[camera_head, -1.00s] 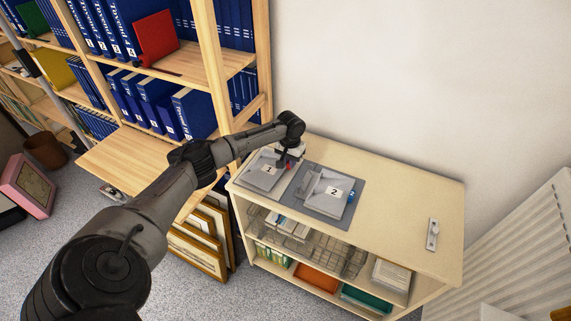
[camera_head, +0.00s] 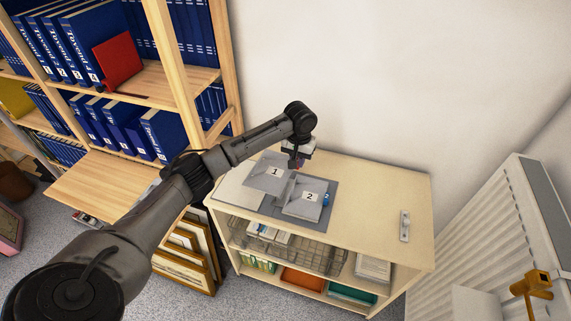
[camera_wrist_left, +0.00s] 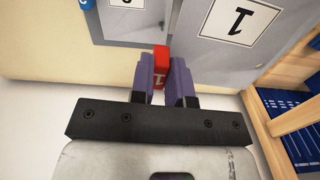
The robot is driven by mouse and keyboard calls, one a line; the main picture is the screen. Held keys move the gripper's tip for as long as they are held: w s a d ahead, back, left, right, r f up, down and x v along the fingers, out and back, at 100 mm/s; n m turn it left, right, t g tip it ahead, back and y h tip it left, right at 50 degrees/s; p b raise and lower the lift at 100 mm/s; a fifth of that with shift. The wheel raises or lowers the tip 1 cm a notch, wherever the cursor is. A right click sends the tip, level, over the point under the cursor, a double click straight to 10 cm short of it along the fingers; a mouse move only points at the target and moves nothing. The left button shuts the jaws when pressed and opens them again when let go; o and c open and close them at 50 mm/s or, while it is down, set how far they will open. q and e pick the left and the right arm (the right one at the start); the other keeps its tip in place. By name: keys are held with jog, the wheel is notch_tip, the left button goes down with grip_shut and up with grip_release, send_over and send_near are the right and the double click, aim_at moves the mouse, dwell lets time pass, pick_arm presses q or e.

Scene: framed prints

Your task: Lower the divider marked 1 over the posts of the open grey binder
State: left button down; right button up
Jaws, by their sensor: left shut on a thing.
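The grey divider with the label 1 (camera_head: 262,182) is held above the cabinet top. My left gripper (camera_head: 298,163) is shut on its red tab, which shows between the purple fingers (camera_wrist_left: 160,72) in the left wrist view. Its label 1 (camera_wrist_left: 240,18) shows at the upper right there. The open grey binder (camera_head: 270,209) lies flat on the cabinet. The divider with label 2 (camera_head: 298,208) and a blue tab lies on the binder. Divider 1 overlaps the binder's left part in the head view. The posts cannot be made out. My right gripper is not in view.
A pale flat board (camera_head: 238,192) lies at the cabinet's left end. A metal fitting (camera_head: 404,226) lies on the right of the cabinet top (camera_head: 375,200), with free room between. A wooden bookshelf (camera_head: 185,85) stands close on the left, a radiator (camera_head: 490,230) on the right.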

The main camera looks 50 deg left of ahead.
pick_arm(q)
jog(key=w+d+r, duration=0.4)
jog(key=w+d, duration=0.4)
jog(key=d, duration=0.2)
notch_tip(320, 180, down, 7)
jog(key=w+a, duration=0.1)
jog(key=a, duration=0.1)
jog(key=shift+w+a+n+p, duration=0.15)
jog(key=shift+a+n+p, duration=0.15)
jog(key=shift+a+p, duration=0.05)
